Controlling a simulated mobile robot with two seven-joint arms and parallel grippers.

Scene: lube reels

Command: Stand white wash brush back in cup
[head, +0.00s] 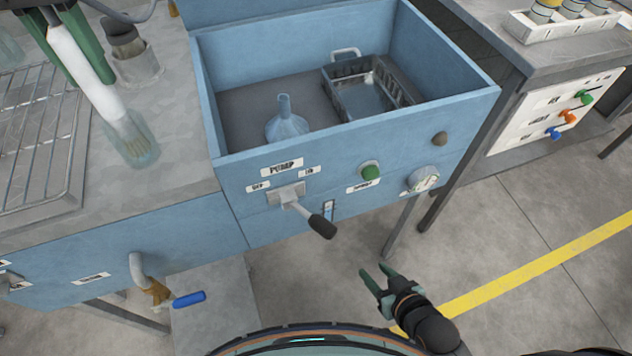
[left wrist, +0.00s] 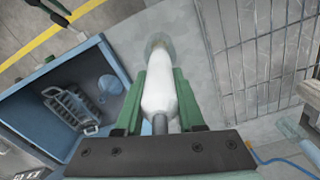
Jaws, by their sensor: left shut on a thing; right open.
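The white wash brush (head: 82,62) is in my left gripper (head: 76,48), which is shut on its handle. The brush runs bristles-down, slanting in the head view, and its bristle end shows within the clear cup (head: 146,155) on the grey counter. I cannot tell whether the bristles touch the cup's bottom. In the left wrist view the white handle (left wrist: 160,97) lies between the green fingers (left wrist: 165,75), with the cup (left wrist: 158,42) just past it. My right gripper (head: 379,279) is open and empty, above the floor in front of the blue bench.
Another clear cup (head: 138,68) with a dark brush stands behind the white brush's cup. A wire rack (head: 40,130) lies to the left. The blue sink (head: 345,135) to the right holds a funnel (head: 286,122) and a wire basket (head: 368,88). A lever (head: 310,219) sticks out in front.

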